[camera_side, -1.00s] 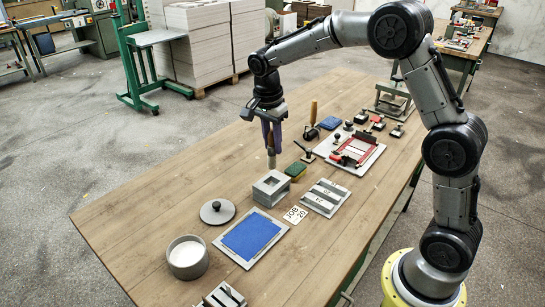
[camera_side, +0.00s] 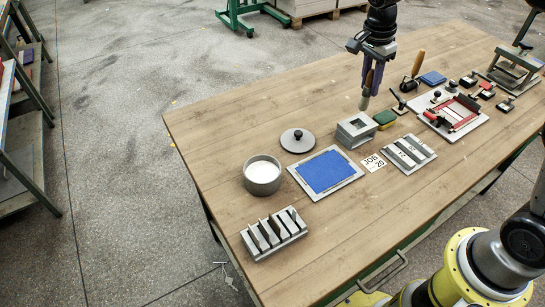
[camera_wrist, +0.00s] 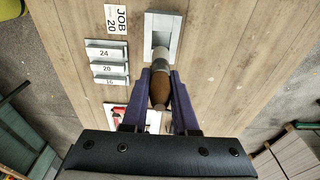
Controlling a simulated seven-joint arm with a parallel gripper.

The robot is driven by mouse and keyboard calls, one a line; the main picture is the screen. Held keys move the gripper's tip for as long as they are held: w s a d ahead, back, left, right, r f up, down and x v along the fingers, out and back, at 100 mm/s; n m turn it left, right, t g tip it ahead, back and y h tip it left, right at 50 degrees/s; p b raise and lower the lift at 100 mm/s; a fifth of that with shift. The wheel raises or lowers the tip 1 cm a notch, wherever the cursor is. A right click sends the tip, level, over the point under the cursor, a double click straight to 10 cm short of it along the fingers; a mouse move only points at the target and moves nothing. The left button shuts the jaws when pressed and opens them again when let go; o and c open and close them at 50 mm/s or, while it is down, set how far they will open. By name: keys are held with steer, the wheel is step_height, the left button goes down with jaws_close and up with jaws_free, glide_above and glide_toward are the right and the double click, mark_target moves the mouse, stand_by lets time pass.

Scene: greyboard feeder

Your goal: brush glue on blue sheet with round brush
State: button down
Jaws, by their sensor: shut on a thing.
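My gripper (camera_side: 373,76) is shut on the round brush (camera_side: 365,101) and holds it upright, bristle end down. In the side view the brush end is a little above and behind the grey block with a square opening (camera_side: 345,138). In the wrist view the brown brush handle (camera_wrist: 159,91) is between my purple fingers (camera_wrist: 154,105), and the brush overlaps the block (camera_wrist: 175,22). The blue sheet (camera_side: 326,171) lies flat on a grey board (camera_side: 294,172). An open round pot (camera_side: 262,182) with white glue stands left of the sheet.
A grey lid (camera_side: 297,142) lies behind the pot. A slotted rack (camera_side: 273,236) stands in front. A job card (camera_side: 373,163), numbered bars (camera_side: 408,152) and a green sponge (camera_side: 384,119) are near the block. The front-right table is bare.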

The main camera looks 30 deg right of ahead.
stand_by(0.5)
steer(key=shift+s+m, duration=0.1)
steer(key=shift+m, duration=0.3)
steer(key=shift+r+m, duration=0.3)
steer(key=a+n, duration=0.1)
steer(key=a, duration=3)
steer(key=shift+d+f, duration=0.15)
steer(key=shift+f, duration=2.15)
steer(key=shift+d+f, duration=0.1)
steer(key=shift+f, duration=2.2)
